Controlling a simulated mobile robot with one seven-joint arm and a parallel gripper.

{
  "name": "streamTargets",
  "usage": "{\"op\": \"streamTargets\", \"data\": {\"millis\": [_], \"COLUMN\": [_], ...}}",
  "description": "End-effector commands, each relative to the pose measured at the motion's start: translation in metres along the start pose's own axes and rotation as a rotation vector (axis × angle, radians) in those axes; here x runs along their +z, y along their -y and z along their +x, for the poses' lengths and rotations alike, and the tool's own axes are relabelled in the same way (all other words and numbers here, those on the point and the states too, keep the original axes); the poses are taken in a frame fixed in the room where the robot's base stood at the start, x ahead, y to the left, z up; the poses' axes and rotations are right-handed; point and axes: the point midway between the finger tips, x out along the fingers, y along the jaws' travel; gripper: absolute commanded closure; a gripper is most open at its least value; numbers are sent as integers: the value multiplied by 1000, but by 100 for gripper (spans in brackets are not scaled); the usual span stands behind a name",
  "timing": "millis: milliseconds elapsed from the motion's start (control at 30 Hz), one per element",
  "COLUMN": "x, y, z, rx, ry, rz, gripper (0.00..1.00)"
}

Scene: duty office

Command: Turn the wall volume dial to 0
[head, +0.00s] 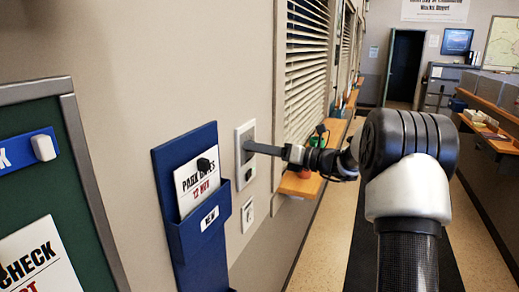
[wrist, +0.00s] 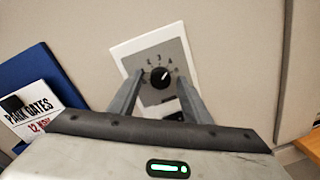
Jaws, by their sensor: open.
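The volume dial (wrist: 160,77) is a round black knob on a grey face with printed digits, set in a white wall plate. In the head view the plate (head: 239,182) is on the wall just right of a blue holder. A pale mark shows on the knob, but I cannot tell for certain which digit it points to. My gripper (wrist: 159,88) is open, with one finger on each side of the dial. I cannot tell whether the fingers touch it. In the head view my gripper (head: 248,147) reaches to the plate and its tips hide the dial.
The blue holder (head: 208,248) with a "PARK GATES" card (head: 197,187) is close on the left. A smaller wall plate (head: 247,215) is below the dial plate. Window blinds (head: 306,75) and a wooden ledge (head: 300,185) are on the right.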

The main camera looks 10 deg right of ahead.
Motion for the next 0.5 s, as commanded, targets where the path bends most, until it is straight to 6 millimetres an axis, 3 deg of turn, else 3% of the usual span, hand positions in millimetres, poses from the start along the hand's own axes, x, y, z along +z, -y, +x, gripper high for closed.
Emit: {"op": "streamTargets", "data": {"millis": [67, 300, 500], "x": [0, 0, 0], "y": [0, 0, 0], "z": [0, 0, -1], "rx": [0, 0, 0], "ry": [0, 0, 1], "rz": [0, 0, -11], "gripper": [57, 97, 97]}}
